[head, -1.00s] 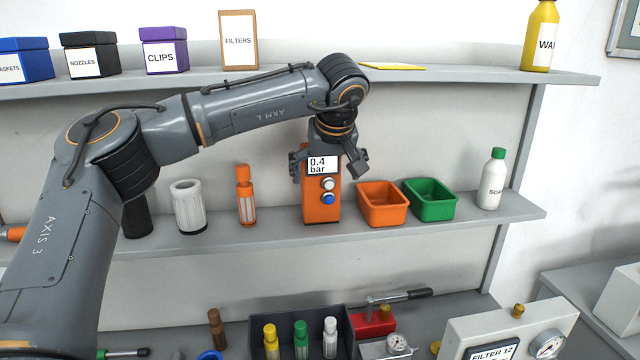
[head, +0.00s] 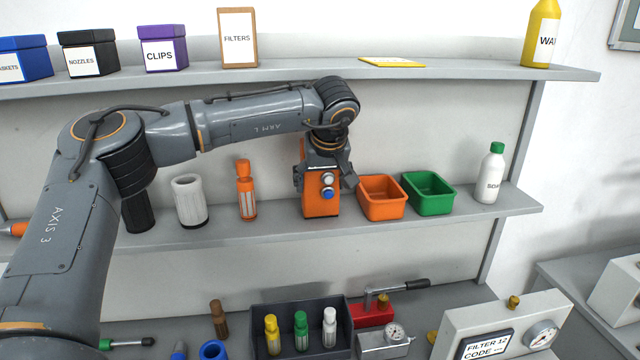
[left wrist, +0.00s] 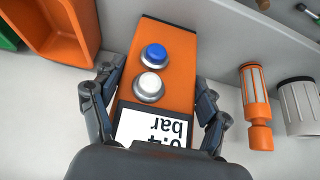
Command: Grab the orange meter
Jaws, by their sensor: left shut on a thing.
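The orange meter (head: 321,201) stands upright on the middle shelf, with a white button and a blue button on its front. My left gripper (head: 325,180) has come down over it from above, and its fingers are shut on the meter's two sides. The gripper covers most of the display in the head view. In the left wrist view the meter (left wrist: 176,50) lies between both fingers of the left gripper (left wrist: 155,95), and part of its "bar" display shows. My right gripper is not in view.
An orange bin (head: 382,203) and a green bin (head: 430,198) stand just right of the meter. An orange-capped filter (head: 246,198) and a white ribbed cartridge (head: 189,205) stand to its left. The upper shelf (head: 300,75) runs above the arm.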

